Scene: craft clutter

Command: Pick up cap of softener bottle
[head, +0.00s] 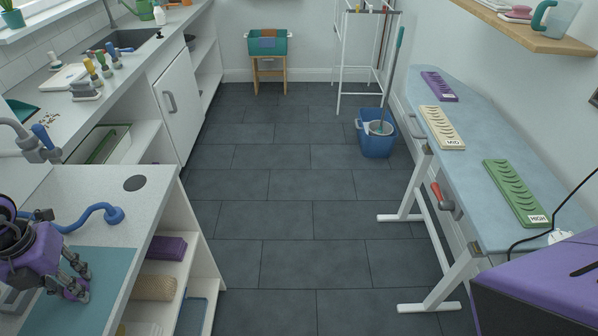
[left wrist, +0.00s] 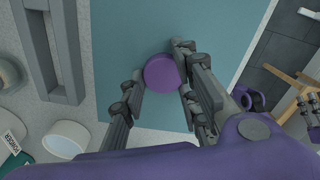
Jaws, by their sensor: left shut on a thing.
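My left gripper (head: 82,282) is low over the teal mat on the left counter. In the left wrist view its two grey fingers (left wrist: 160,88) are shut on a round purple cap (left wrist: 160,71), one finger on each side. The cap is seen from above against the teal mat (left wrist: 125,30). No softener bottle can be made out; I cannot tell whether one is under the cap. Grey finger-like parts that look like my right gripper (left wrist: 308,108) show at the right edge of the left wrist view, small and partly cut off.
A blue hose (head: 88,215) lies behind my left gripper. Right, an ironing board (head: 480,150) holds several strips. The floor between is clear.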

